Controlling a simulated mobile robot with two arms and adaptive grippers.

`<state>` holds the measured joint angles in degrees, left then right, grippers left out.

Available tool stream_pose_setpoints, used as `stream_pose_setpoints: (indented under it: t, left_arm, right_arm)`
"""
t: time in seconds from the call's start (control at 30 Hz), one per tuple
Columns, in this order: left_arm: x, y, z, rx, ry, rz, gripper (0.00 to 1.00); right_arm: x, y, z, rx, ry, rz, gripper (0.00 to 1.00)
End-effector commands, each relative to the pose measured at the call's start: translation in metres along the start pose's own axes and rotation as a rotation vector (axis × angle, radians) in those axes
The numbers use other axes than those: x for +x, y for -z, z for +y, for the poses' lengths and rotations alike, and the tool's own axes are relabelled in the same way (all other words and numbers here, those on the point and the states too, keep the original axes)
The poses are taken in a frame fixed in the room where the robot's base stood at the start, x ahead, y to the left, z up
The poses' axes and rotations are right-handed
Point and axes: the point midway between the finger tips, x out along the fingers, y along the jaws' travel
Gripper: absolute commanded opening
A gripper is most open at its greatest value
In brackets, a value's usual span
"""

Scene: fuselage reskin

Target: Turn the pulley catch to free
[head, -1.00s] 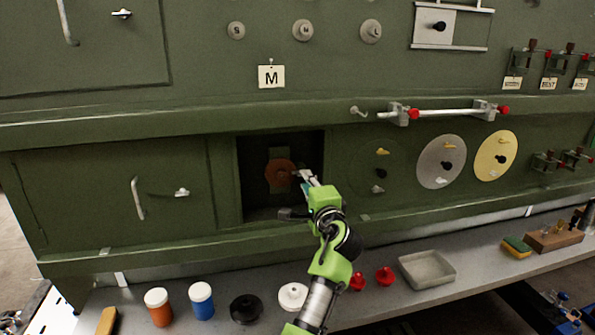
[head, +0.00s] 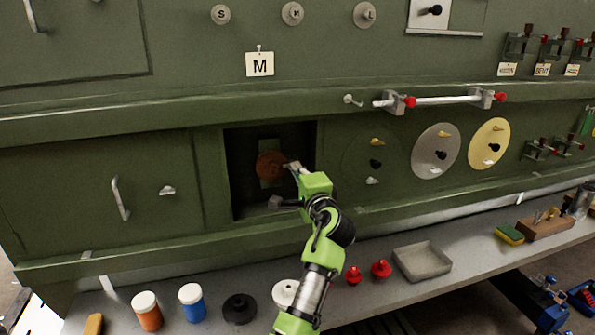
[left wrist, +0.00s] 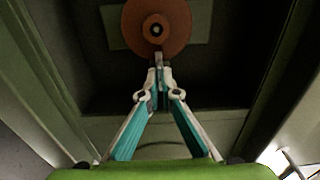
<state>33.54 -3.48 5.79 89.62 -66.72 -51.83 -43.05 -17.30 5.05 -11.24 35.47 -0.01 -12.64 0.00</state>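The brown-red pulley (head: 271,165) sits inside a dark open bay in the green panel. In the left wrist view the pulley (left wrist: 157,25) has a dark hub with a pale centre. A small narrow grey piece, apparently the pulley catch (left wrist: 158,60), overlaps the pulley's lower edge. My left gripper (head: 293,167) reaches into the bay from the lower right. In the left wrist view its teal-padded fingertips (left wrist: 159,82) are close together at this grey piece and look shut on it. The fingertips hide part of it. My right gripper is not in view.
The bay's edges (head: 227,175) lie close around my gripper. A bar with red ends (head: 440,100) and grey and yellow discs (head: 436,151) are to the right. Jars, red knobs and a tray (head: 421,262) stand on the ledge below.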

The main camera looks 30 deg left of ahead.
Motion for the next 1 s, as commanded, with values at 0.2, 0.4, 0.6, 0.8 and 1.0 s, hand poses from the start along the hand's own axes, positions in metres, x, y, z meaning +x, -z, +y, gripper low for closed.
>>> stream_pose_setpoints:
  t: [0.2,0.4,0.6,0.8,1.0]
  left_arm:
    - [0.001,-0.001,-0.001,-0.074,0.008,-0.001,0.0]
    - [0.001,-0.002,0.0,-0.216,0.01,-0.001,0.0]
    - [0.001,-0.002,0.0,-0.401,0.012,0.0,0.0]
    - [0.001,-0.002,-0.001,-0.594,0.014,0.002,0.0]
    - [0.001,-0.002,-0.002,-0.783,0.015,0.003,0.0]
  right_arm:
    - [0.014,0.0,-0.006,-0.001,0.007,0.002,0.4]
    - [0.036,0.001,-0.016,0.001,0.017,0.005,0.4]
    - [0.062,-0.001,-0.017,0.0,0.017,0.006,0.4]
    - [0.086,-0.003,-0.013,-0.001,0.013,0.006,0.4]
    - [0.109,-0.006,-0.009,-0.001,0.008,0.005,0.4]
